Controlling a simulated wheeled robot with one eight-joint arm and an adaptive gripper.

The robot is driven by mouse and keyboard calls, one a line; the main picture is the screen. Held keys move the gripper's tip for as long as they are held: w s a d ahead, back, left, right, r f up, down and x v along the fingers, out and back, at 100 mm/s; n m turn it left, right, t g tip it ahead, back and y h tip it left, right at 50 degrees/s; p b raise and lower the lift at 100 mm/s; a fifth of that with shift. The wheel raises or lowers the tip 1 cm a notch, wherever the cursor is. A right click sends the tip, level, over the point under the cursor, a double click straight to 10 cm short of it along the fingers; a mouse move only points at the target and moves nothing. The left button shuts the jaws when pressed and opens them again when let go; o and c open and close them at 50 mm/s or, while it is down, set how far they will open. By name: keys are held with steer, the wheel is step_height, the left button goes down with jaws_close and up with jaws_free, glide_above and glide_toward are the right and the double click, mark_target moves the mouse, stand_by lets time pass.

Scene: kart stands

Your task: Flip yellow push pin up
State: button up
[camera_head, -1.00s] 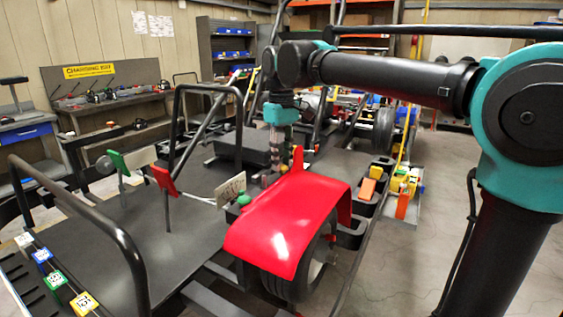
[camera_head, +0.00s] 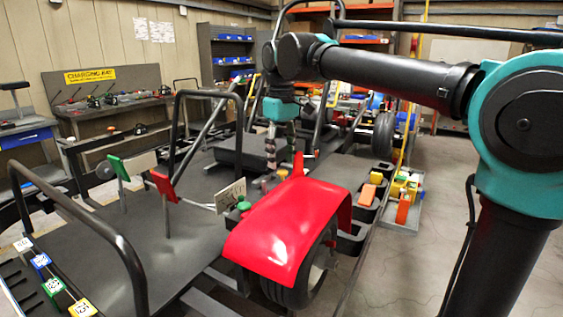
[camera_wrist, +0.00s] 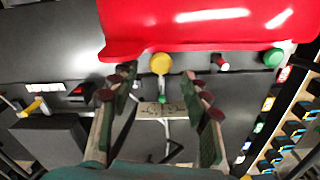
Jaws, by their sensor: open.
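A round yellow knob (camera_wrist: 160,63), which I take for the yellow push pin, sits at the edge of the red fender in the wrist view. It lies just beyond and between my fingertips. My gripper (camera_wrist: 158,82) is open, with a finger on each side and nothing held. In the head view my gripper (camera_head: 281,163) hangs downward behind the red fender (camera_head: 275,235). The yellow knob cannot be made out clearly there. Whether the pin is up or down cannot be told.
A red knob (camera_wrist: 221,62) and a green knob (camera_wrist: 272,57) stand to the yellow knob's right in the wrist view. A small white sign (camera_head: 230,195) stands left of the fender. Black tube frames (camera_head: 110,230) rise from the kart. Bins of coloured blocks (camera_head: 400,190) stand to the right.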

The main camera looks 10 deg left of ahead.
mark_target(282, 170)
step_height(282, 170, up, 10)
stand_by(0.4)
